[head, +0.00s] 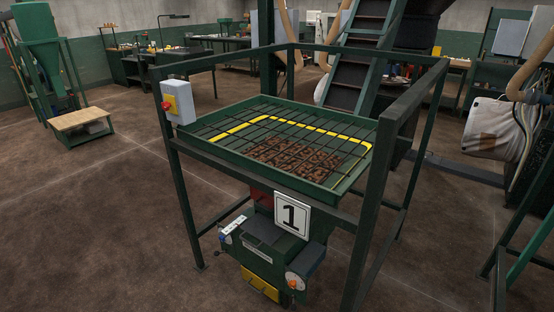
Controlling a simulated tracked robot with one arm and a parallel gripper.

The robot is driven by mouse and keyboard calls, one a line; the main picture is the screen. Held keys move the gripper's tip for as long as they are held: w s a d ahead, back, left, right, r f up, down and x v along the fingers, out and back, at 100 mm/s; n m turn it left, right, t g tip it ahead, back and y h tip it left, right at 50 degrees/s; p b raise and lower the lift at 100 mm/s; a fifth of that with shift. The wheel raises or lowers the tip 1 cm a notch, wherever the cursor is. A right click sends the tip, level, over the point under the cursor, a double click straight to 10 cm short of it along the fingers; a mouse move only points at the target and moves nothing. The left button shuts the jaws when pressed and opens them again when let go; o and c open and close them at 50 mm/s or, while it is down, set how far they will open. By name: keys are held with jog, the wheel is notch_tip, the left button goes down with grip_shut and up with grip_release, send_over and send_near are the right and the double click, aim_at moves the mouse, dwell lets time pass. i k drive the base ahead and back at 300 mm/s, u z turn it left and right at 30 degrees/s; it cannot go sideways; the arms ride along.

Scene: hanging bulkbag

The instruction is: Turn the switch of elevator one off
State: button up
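Elevator one is a dark green frame with a grated hopper tray (345,185) on top and a white sign with the number 1 (292,216) on its front. A light grey switch box (184,91) is fixed at the tray's left corner post. On its left-facing side is a yellow plate with a red switch knob (166,105). The knob is too small to tell its position. Brown pieces (300,158) lie under the grating, inside a yellow-marked area. My gripper is not in view.
Open brown floor (90,220) lies to the left and front of the elevator. A green rail frame surrounds the tray. A wooden-topped low stand (81,119) is at the far left. A pale bulk bag (493,130) and green frame legs (520,262) are at the right.

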aim_at(165, 106)
jog(key=u, duration=0.7)
jog(key=i, duration=2.2)
jog(key=z, duration=0.05)
